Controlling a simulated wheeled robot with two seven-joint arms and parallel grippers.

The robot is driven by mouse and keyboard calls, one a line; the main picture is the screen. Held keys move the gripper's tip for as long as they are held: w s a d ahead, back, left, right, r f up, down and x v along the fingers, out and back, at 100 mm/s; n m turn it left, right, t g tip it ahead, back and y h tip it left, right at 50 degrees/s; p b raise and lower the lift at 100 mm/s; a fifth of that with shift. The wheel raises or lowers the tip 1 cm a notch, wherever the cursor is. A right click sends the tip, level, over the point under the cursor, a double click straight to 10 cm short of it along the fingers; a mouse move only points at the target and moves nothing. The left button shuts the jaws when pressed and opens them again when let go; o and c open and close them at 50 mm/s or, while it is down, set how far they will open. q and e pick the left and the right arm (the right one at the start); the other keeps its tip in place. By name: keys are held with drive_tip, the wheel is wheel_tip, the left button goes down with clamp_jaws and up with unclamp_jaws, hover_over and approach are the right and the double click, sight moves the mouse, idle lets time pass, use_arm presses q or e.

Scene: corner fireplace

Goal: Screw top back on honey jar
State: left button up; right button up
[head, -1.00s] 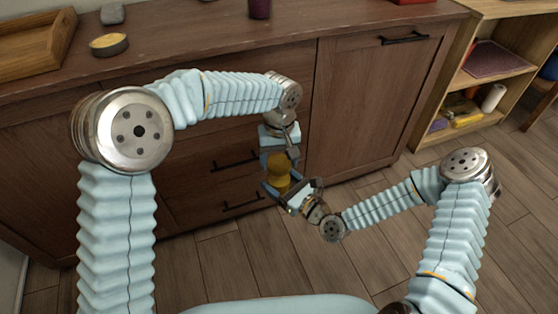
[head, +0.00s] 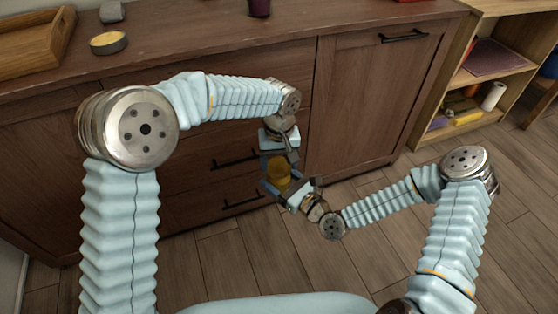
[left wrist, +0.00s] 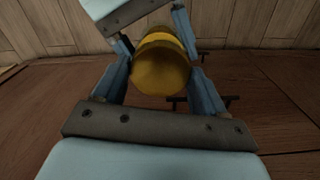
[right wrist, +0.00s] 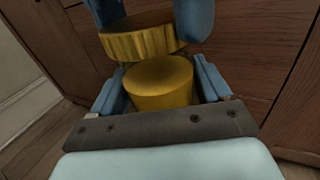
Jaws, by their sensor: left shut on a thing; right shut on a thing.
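The yellow honey jar (right wrist: 160,84) stands between the fingers of my right gripper (right wrist: 163,82), which is shut on it; its flat top shows in the right wrist view. The ridged yellow lid (right wrist: 140,42) is just above the jar, slightly tilted and offset to the left there, with part of the jar's top uncovered. My left gripper (head: 279,157) points down from above and is shut on the lid. In the left wrist view the lid (left wrist: 160,68) hides much of what is behind it. In the head view my right gripper (head: 283,190) reaches in from the right, below the left one.
A brown cabinet (head: 365,110) with drawers is right behind the grippers. On its top are a wooden tray (head: 32,45), a round yellow-topped tin (head: 108,43) and a dark cup (head: 259,7). An open shelf (head: 490,80) stands at right. The wooden floor (head: 385,255) is clear.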

use_arm(q)
drive_tip(key=shift+f, duration=0.55)
